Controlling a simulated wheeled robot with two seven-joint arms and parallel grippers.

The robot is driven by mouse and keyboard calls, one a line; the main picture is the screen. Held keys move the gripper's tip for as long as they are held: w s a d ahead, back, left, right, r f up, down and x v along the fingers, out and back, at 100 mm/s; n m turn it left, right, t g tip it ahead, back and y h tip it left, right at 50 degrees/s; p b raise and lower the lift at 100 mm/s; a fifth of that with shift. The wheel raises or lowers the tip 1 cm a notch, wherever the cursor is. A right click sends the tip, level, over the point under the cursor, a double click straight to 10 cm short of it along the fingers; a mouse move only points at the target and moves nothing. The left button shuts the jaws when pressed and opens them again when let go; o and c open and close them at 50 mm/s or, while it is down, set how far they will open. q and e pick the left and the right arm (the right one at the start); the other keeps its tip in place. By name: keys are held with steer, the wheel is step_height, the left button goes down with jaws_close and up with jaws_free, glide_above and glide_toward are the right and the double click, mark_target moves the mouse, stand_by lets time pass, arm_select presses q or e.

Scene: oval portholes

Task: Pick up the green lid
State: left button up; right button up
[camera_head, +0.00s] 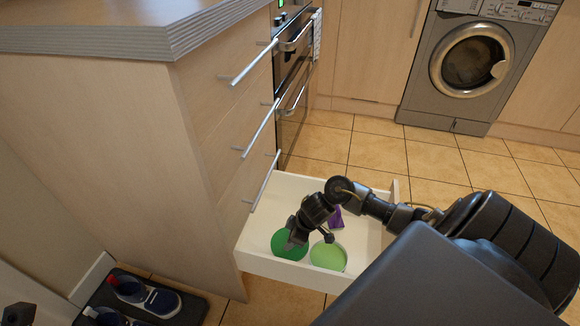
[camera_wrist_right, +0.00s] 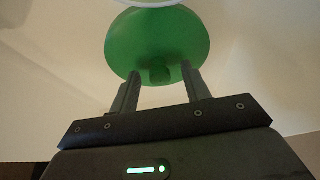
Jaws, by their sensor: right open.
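The green lid (camera_head: 287,248) is a dark green disc lying in the open drawer, near its front left. It also shows in the right wrist view (camera_wrist_right: 158,40), with a small knob at its near edge. My right gripper (camera_head: 309,240) is open over the drawer and partly covers the lid in the head view. In the right wrist view its fingers (camera_wrist_right: 160,70) point at the lid, one on each side of the knob, and hold nothing. Whether they touch the lid is unclear. A dark part at the lower left edge (camera_head: 18,313) may be my left gripper; its jaws cannot be made out.
The white drawer (camera_head: 270,263) has low walls around the lid. A light green round thing (camera_head: 328,257) lies right beside the lid, and a purple thing (camera_head: 335,218) lies behind. The cabinet (camera_head: 150,150) stands at left. Shoes (camera_head: 148,298) lie on a dark mat.

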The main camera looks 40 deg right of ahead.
jaws_close()
steer(key=shift+r, duration=0.15)
